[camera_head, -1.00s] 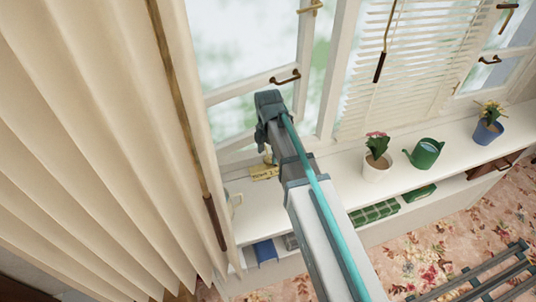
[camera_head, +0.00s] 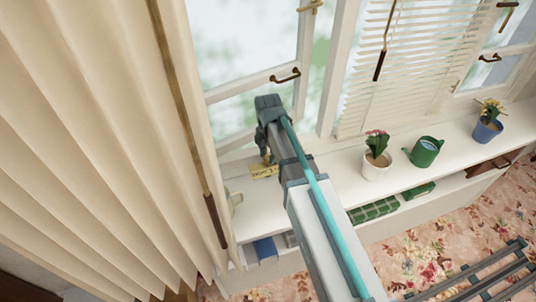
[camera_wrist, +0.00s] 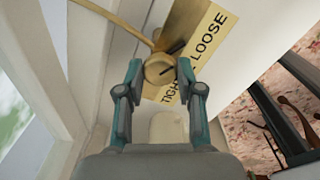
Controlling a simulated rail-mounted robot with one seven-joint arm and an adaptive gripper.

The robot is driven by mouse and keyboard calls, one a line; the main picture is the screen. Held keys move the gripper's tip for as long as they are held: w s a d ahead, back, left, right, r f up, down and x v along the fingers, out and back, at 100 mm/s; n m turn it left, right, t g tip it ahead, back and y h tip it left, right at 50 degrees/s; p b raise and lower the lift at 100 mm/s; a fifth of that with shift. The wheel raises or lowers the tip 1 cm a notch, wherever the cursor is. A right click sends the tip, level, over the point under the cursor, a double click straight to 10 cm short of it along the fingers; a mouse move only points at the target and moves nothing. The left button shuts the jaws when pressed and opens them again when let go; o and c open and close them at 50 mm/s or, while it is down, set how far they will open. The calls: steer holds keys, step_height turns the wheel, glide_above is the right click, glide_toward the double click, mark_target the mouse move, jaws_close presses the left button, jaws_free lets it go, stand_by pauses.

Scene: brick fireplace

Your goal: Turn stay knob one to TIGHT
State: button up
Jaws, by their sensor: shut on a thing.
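The brass stay knob (camera_wrist: 159,69) is round and sits between the fingertips of my gripper (camera_wrist: 160,66) in the wrist view. The gripper is shut on its sides. A dark line shows at the knob's upper right, slanting toward the upper right. Beside it, a yellow label (camera_wrist: 208,35) reads LOOSE at the upper right and TIGHT, partly covered, at the lower left. In the head view, my gripper (camera_head: 268,158) points down at the label (camera_head: 265,171) on the white sill; the knob is too small and covered to make out there.
A beige curtain (camera_head: 85,150) hangs close on the left, with a brown-handled rod (camera_head: 215,222). The window frame (camera_head: 246,91) stands behind my gripper. A potted pink flower (camera_head: 376,165) and a green watering can (camera_head: 425,152) stand on the sill (camera_head: 335,178) to the right.

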steer(key=shift+m, duration=0.4)
steer(key=m, duration=0.5)
steer(key=shift+b, duration=0.3)
steer(key=m, duration=1.2)
steer(key=shift+b, duration=0.3)
steer(key=m, duration=0.5)
steer(key=shift+m, duration=0.4)
steer(key=o, duration=1.1)
steer(key=shift+o, duration=0.2)
